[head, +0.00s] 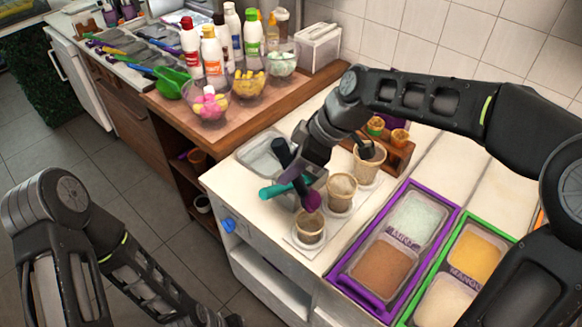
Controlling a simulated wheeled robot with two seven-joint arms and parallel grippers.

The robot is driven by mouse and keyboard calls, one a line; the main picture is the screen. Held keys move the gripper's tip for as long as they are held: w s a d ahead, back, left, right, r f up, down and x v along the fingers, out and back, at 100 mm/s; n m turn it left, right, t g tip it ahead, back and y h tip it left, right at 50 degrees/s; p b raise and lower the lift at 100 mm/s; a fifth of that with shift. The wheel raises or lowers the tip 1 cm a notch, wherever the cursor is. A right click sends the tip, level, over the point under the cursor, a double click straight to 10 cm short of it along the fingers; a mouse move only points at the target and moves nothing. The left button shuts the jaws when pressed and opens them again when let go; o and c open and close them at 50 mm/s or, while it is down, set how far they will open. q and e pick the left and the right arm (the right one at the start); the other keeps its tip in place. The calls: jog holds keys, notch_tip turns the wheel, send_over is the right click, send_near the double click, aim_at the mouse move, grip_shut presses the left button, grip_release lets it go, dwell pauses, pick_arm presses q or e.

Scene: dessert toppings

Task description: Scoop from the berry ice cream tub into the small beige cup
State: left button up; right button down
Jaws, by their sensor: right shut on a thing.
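My right gripper (303,184) is over the white counter and shut on a scoop. The scoop's dark handle (284,157) points up and back. A dark purple rounded mass (308,200) is at its lower end; whether it is the scoop's head or berry ice cream, I cannot tell. A teal piece (276,190) crosses beside it. The small beige cup (309,229) stands upright almost directly below the purple mass, the front one of several beige cups. No tub is clearly the berry one; my right arm covers part of that area.
Larger cups (341,190) stand just behind the small one. A purple-framed crate (332,274) holds mint and brown tubs; a green-framed crate (404,318) holds mango and cream tubs. A clear tray (243,158) lies left. Bottles and topping bowls (206,104) fill the wooden counter.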

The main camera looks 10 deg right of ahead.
jog(key=shift+d, duration=0.15)
